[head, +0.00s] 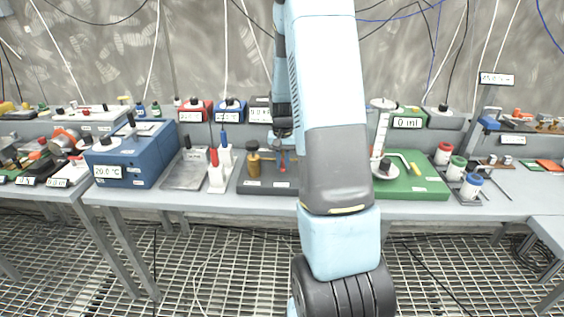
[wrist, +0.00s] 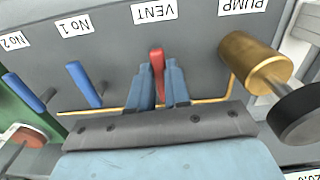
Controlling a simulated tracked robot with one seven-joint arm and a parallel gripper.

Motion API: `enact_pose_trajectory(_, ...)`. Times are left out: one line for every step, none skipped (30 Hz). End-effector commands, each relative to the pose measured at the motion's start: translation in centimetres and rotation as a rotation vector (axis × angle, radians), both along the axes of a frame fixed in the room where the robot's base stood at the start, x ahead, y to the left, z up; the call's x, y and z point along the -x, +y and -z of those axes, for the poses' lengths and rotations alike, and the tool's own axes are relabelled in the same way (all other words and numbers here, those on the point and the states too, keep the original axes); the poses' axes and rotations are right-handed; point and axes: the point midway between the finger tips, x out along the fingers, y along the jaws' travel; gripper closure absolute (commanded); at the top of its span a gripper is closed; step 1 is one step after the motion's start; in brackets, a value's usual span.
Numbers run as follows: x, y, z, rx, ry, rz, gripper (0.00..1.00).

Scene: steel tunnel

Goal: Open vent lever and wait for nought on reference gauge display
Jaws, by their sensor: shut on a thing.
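The red vent lever (wrist: 157,60) stands on a dark grey panel beneath a "VENT" label (wrist: 154,12) in the wrist view. My gripper (wrist: 161,82) is shut on it, one blue finger on each side. In the head view my gripper (head: 283,135) points down, and the red lever (head: 283,166) shows small at its tip. A dark box with a white display (head: 260,115) stands behind, partly hidden by my arm. Its digits seem to start with "0.0", but the rest is hidden. I cannot tell whether it is the reference gauge.
A brass pump (wrist: 245,62) with a black knob stands right of the lever in the wrist view. Blue levers No1 (wrist: 84,83) and No2 (wrist: 22,92) stand left.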

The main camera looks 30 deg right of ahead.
Motion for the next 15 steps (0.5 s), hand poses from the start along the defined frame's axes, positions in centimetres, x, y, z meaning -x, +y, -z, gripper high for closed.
enact_pose_trajectory(-0.15, 0.31, 0.00, -0.001, -0.001, 0.017, 1.00)
enact_pose_trajectory(-0.17, 0.34, 0.00, 0.000, 0.000, 0.033, 1.00)
enact_pose_trajectory(-0.19, 0.37, 0.00, 0.000, 0.000, 0.048, 1.00)
enact_pose_trajectory(-0.20, 0.38, 0.00, -0.001, -0.001, 0.056, 1.00)
enact_pose_trajectory(-0.20, 0.39, 0.00, -0.001, 0.000, 0.061, 1.00)
enact_pose_trajectory(-0.20, 0.39, 0.00, -0.001, 0.000, 0.062, 1.00)
enact_pose_trajectory(-0.20, 0.39, 0.01, -0.001, 0.000, 0.062, 1.00)
enact_pose_trajectory(-0.21, 0.40, 0.01, -0.001, 0.000, 0.062, 1.00)
enact_pose_trajectory(-0.21, 0.40, 0.01, -0.001, 0.000, 0.062, 1.00)
enact_pose_trajectory(-0.21, 0.41, 0.01, -0.001, 0.000, 0.061, 1.00)
enact_pose_trajectory(-0.21, 0.42, 0.00, -0.001, 0.000, 0.061, 1.00)
enact_pose_trajectory(-0.21, 0.42, 0.00, -0.001, 0.000, 0.061, 0.80)
enact_pose_trajectory(-0.21, 0.42, 0.01, -0.001, 0.000, 0.061, 0.77)
enact_pose_trajectory(-0.21, 0.41, 0.01, -0.001, 0.000, 0.061, 0.75)
enact_pose_trajectory(-0.19, 0.40, 0.01, -0.001, 0.000, 0.061, 0.71)
